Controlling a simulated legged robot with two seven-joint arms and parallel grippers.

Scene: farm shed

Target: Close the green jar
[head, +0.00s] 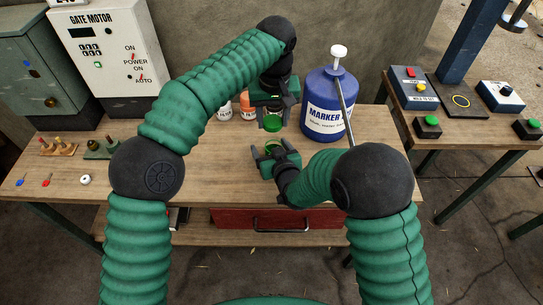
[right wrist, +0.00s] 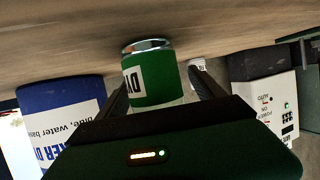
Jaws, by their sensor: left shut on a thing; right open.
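A blue marker jug (head: 328,100) stands close on the right. An orange jar (head: 248,107) and a white jar (head: 225,108) stand behind my left gripper. Pegs (head: 58,147) and small coloured pieces lie at left. The bench front (head: 235,185) is clear.

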